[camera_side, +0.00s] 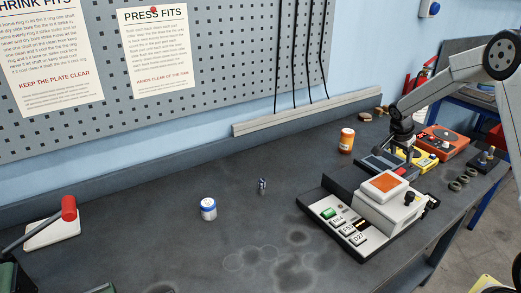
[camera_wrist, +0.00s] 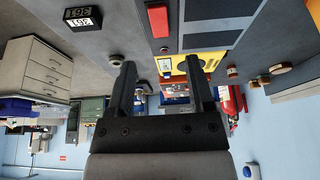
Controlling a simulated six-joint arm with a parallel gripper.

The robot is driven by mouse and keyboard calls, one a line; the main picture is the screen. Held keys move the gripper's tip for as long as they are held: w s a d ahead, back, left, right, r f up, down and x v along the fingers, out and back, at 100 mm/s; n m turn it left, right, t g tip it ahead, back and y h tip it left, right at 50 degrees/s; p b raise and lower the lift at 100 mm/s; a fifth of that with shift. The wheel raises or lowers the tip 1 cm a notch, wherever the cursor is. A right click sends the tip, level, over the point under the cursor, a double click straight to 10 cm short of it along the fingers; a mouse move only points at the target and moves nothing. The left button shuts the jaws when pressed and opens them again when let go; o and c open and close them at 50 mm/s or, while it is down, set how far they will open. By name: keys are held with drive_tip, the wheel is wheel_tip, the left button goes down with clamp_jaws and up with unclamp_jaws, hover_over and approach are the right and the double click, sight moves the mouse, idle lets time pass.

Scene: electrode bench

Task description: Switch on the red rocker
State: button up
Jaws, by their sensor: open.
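The red rocker (camera_wrist: 158,20) shows in the wrist view as a plain red block near the top, beside a dark panel. A small red patch (camera_side: 400,171) behind the orange-topped box in the side view looks like the same rocker, mostly hidden. Whether it is on or off I cannot tell. My gripper (camera_side: 407,153) points down just behind that box in the side view, close to the red patch. In the wrist view its two dark fingers (camera_wrist: 160,72) are apart with nothing held between them, and the rocker lies beyond their tips.
The electrode unit (camera_side: 375,235) with a green button and small displays stands in front of my gripper. An orange bottle (camera_side: 346,140), a yellow device (camera_side: 428,160) and a red device (camera_side: 447,143) are nearby. A white jar (camera_side: 208,209) stands on the open left bench.

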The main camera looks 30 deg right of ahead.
sight(401, 171)
drive_tip(key=shift+x, duration=3.65)
clamp_jaws()
